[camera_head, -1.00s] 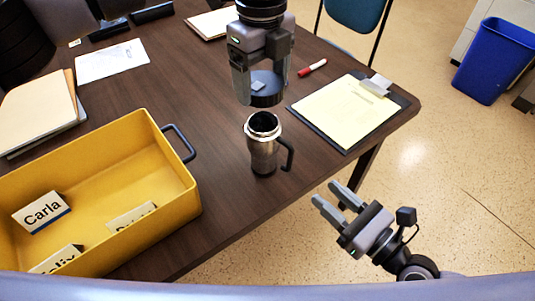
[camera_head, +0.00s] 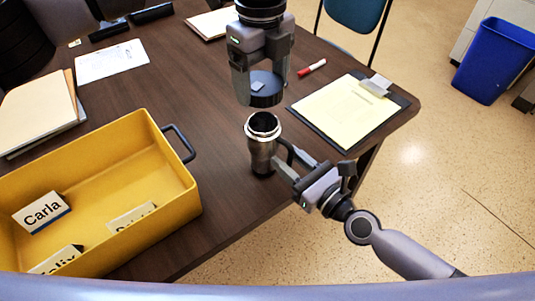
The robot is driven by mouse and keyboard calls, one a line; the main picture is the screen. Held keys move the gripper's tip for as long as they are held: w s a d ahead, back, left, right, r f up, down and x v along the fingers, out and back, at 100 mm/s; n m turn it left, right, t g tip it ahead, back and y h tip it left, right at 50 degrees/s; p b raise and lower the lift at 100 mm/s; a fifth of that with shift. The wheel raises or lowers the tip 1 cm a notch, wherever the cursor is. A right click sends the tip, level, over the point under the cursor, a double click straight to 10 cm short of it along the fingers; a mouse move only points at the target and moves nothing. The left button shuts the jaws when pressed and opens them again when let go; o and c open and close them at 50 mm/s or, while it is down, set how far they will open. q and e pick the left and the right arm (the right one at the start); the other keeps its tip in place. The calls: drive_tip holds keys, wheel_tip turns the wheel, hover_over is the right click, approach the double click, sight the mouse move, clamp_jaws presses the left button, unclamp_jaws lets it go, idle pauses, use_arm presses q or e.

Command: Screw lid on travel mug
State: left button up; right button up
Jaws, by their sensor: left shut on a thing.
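The travel mug (camera_head: 262,152), steel and dark with an open top, stands upright on the table near its front edge. Its handle on the right side is partly hidden by my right gripper. My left gripper (camera_head: 262,92) points down above the mug and is shut on the dark round lid (camera_head: 266,101), which is apart from the mug's rim. My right gripper (camera_head: 285,160) is at the mug's right side, around the handle area. Its fingers reach toward the mug body; whether they are closed on the handle I cannot tell.
A clipboard with yellow paper (camera_head: 345,112) lies to the right of the mug. A red marker (camera_head: 312,68) lies behind it. The table (camera_head: 215,195) is bare between bin and mug.

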drive_tip(key=shift+w, duration=0.1)
drive_tip(key=shift+c, duration=0.3)
clamp_jaws()
use_arm(q)
hover_over(263, 114)
drive_tip(key=s, duration=0.3)
drive_tip(key=shift+w+f, duration=0.15)
drive_tip(key=shift+f, duration=2.35)
drive_tip(key=shift+f, duration=0.9)
drive_tip(key=shift+f, duration=0.6)
